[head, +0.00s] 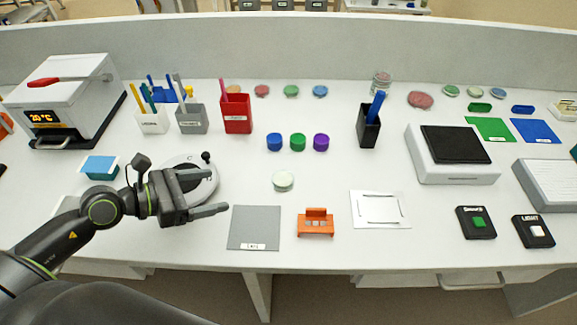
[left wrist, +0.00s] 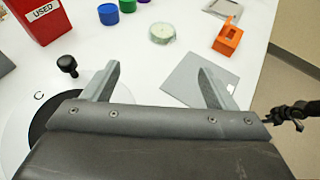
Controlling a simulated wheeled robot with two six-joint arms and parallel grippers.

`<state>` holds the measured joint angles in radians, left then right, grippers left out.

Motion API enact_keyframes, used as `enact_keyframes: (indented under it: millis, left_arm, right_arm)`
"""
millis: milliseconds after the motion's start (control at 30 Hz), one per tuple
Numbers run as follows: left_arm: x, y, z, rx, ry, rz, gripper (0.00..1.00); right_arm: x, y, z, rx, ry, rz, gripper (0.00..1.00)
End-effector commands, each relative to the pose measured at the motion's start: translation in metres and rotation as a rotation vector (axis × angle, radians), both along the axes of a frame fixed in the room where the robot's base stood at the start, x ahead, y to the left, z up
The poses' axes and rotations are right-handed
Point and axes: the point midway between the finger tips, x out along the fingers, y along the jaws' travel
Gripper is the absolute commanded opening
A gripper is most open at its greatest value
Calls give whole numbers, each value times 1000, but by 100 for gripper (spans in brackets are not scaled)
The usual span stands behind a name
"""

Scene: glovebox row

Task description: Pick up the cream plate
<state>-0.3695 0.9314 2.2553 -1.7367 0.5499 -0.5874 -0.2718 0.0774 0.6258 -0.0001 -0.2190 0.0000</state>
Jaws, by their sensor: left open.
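The cream plate (head: 283,181) is a small round dish, pale with a slightly greenish tint, lying flat on the white bench near the middle. It also shows in the left wrist view (left wrist: 162,33), beyond my fingertips. My left gripper (head: 220,191) is open and empty, to the left of the plate and apart from it. In the left wrist view its two fingers (left wrist: 158,75) stand wide apart.
A white round device with a black knob (head: 207,157) is beside my left gripper. A grey mat (head: 255,222) and an orange rack (head: 316,222) lie nearer the front. Blue, green and purple caps (head: 297,142) stand behind the plate. Bench around the plate is clear.

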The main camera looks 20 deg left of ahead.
Motion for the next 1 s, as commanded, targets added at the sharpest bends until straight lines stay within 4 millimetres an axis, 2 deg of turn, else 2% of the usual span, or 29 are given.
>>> enact_keyframes:
  millis: [67,300,367,467,733,1000]
  left_arm:
    - [3,-3,-1,-3,-3,1,79]
    - [18,-17,-9,-7,-3,2,79]
    - [23,-20,-11,-7,-3,3,79]
    - [29,-27,-15,-8,-3,4,79]
    - [50,-46,-26,-9,-2,3,79]
    - [73,-66,-39,-8,-1,3,79]
  right_arm:
    - [-4,0,0,0,5,-1,35]
    - [-39,0,1,0,53,-11,35]
    - [-44,-1,2,0,60,-13,35]
    - [-42,-1,3,-1,58,-12,35]
    - [-18,-3,10,-4,22,-4,35]
    - [-21,-3,17,-3,27,-5,35]
